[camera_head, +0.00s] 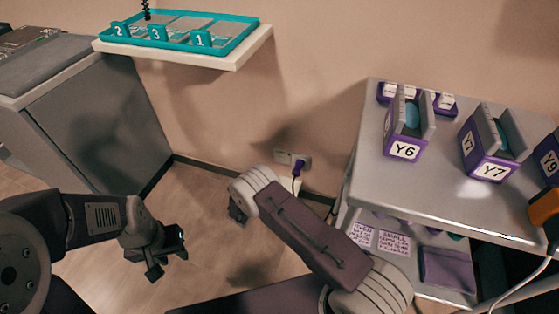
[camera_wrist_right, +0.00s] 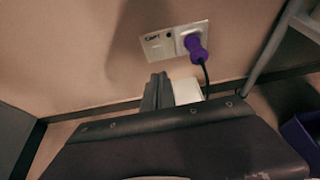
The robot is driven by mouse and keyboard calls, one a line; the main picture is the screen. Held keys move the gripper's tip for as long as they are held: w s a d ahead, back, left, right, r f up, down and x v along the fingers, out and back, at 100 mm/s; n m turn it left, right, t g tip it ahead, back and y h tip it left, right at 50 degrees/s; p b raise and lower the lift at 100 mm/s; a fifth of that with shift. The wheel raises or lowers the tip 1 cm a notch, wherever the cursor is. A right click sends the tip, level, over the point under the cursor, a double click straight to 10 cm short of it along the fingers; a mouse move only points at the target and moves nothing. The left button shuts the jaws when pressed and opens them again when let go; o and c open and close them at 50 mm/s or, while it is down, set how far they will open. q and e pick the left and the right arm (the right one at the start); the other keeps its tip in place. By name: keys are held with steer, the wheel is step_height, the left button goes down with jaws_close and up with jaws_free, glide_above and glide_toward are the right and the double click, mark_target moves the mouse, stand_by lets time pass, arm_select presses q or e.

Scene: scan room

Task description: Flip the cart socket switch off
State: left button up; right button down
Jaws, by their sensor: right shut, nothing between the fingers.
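The cart socket (camera_head: 283,157) is a pale plate low on the back wall; it also shows in the right wrist view (camera_wrist_right: 157,46). Its left part has small dark lettering and a dark round spot; whether that spot is the switch, and its position, I cannot tell. A purple plug (camera_wrist_right: 194,47) with a black cord sits in the right part. My right gripper (camera_wrist_right: 158,92) is shut and empty, below and apart from the plate; it also shows in the head view (camera_head: 237,213), partly behind my arm. My left gripper (camera_head: 168,256) is open and empty over the floor.
A metal cart (camera_head: 370,150) with purple labelled holders stands right of the socket. A wall shelf (camera_head: 235,60) with a teal tray (camera_head: 245,37) hangs at upper left. A grey cabinet (camera_head: 90,120) stands left.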

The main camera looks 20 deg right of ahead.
steer(key=b, duration=0.7)
glide_toward(281, 158)
step_height(281, 158, down, 4)
steer(key=w+d, duration=0.1)
steer(key=w, duration=0.1)
steer(key=w+d+b, duration=0.1)
steer(key=w+d, duration=0.1)
steer(key=shift+w+r+b, duration=0.1)
steer(key=shift+r+b, duration=0.3)
steer(key=shift+w+d+r, duration=0.15)
steer(key=shift+w, duration=0.1)
